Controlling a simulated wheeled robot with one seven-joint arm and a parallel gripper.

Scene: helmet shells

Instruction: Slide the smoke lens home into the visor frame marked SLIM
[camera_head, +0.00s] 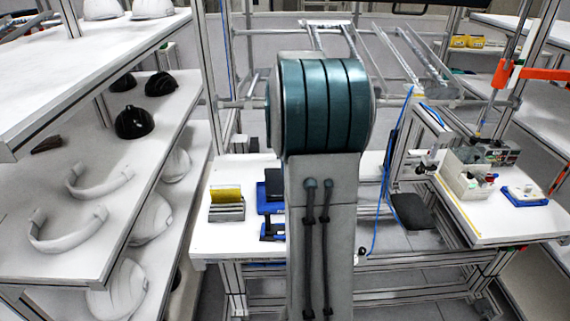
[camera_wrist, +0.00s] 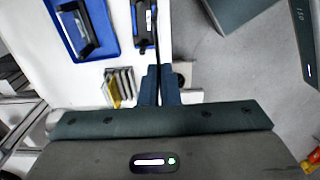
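My gripper (camera_wrist: 161,72) is in the wrist view with its two blue-grey fingers close together. A thin dark strip (camera_wrist: 156,48), seen edge-on, stands out from between the fingertips; it looks like the smoke lens. A blue-based fixture with a dark upright frame (camera_wrist: 78,30) stands at upper left of the wrist view. A second blue and black fixture (camera_wrist: 143,22) lies just beyond the strip's far end; I cannot tell whether they touch. No SLIM marking is readable. In the head view my arm partly hides the blue fixtures (camera_head: 270,197) and hides my gripper.
A slotted lens rack (camera_head: 227,210) with a yellow lens stands on the white bench (camera_head: 215,243); the rack is also left of my fingers in the wrist view (camera_wrist: 120,87). Shelves with helmet shells (camera_head: 134,122) stand left. A bench with bins (camera_head: 466,180) stands right.

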